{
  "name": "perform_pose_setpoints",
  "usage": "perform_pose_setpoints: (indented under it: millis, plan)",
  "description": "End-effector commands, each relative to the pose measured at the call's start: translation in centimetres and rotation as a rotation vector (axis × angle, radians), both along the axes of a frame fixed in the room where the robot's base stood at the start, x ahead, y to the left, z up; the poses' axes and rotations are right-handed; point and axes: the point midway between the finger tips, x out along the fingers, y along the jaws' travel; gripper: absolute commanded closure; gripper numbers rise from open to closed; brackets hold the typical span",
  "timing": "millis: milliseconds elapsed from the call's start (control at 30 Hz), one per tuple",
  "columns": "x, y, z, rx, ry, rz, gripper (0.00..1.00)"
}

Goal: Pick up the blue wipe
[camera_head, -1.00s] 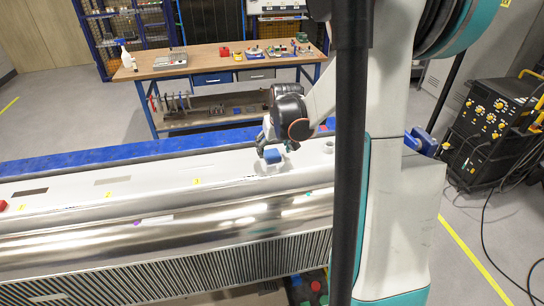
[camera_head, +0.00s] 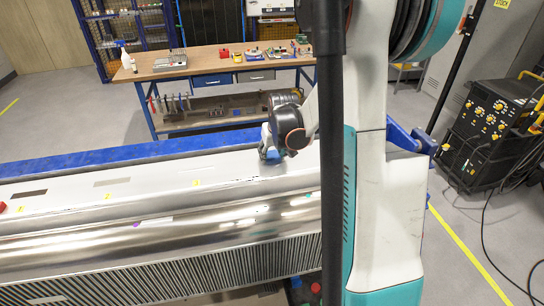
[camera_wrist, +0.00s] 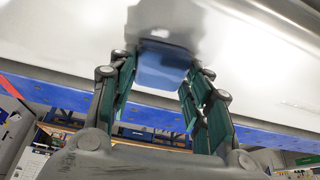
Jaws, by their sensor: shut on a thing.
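The blue wipe (camera_wrist: 162,66) shows in the wrist view as a blue block-like shape between my fingertips, over the pale top surface of the long metal jig (camera_head: 120,190). My gripper (camera_wrist: 161,60) is shut on it, with one finger on each side. In the head view my gripper (camera_head: 268,150) is low at the jig's top, left of my arm. Only a little blue shows there, and the wipe is mostly hidden by the gripper. I cannot tell whether the wipe still touches the surface.
A red part (camera_head: 3,207) sits at the jig's far left end. A blue rail (camera_head: 110,160) runs behind the jig. A workbench (camera_head: 145,70) with tools stands farther back. A black welding unit (camera_head: 485,130) stands at the right. The jig top left of my gripper is mostly clear.

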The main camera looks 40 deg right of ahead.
Motion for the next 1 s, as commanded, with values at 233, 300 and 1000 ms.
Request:
perform_pose_setpoints:
  millis: [233, 300, 1000]
  plan:
    - [0.0, 0.0, 0.8, 0.000, 0.000, 0.000, 0.74]
    - [0.0, 0.0, 1.5, 0.000, 0.000, 0.000, 0.74]
    - [0.0, 0.0, 18.0, 0.000, 0.000, 0.000, 0.74]
